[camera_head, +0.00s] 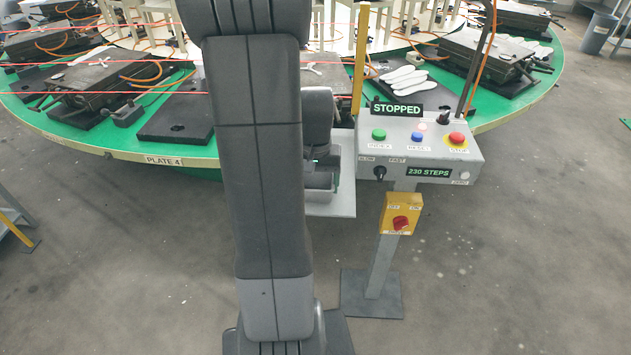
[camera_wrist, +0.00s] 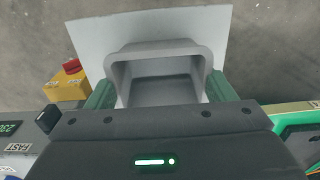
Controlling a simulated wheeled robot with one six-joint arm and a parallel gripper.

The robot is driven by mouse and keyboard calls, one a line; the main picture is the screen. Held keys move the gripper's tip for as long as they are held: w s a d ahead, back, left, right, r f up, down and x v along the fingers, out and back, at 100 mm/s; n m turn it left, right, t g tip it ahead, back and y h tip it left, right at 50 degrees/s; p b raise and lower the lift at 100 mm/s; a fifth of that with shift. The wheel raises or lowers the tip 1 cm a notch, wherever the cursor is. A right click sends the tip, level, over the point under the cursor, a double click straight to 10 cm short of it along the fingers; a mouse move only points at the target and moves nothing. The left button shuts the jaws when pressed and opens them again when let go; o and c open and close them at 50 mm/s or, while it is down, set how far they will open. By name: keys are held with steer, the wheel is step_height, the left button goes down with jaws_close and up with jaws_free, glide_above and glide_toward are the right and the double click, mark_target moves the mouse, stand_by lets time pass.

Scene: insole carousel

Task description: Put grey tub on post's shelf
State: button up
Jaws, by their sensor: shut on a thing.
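The grey tub (camera_wrist: 158,48) is in the wrist view, with its open mouth and hollow inside showing. My gripper (camera_wrist: 160,90) is shut on it, with one green finger pad against each side. The post's shelf (camera_wrist: 85,32) is a pale grey plate behind and below the tub in the wrist view. The shelf also shows in the head view (camera_head: 345,190), left of the control post. The tub overlaps the shelf in the picture; I cannot tell whether it touches it. My arm hides much of the tub and shelf in the head view.
The control box (camera_head: 415,140) on the post reads STOPPED and 230 STEPS. A yellow switch box (camera_head: 401,214) sits lower on the post. The green carousel (camera_head: 150,155) with clamps and insoles (camera_head: 405,78) lies behind.

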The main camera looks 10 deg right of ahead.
steer(key=shift+f, duration=0.15)
steer(key=o, duration=1)
step_height(320, 180, up, 12)
steer(key=shift+r, duration=0.2)
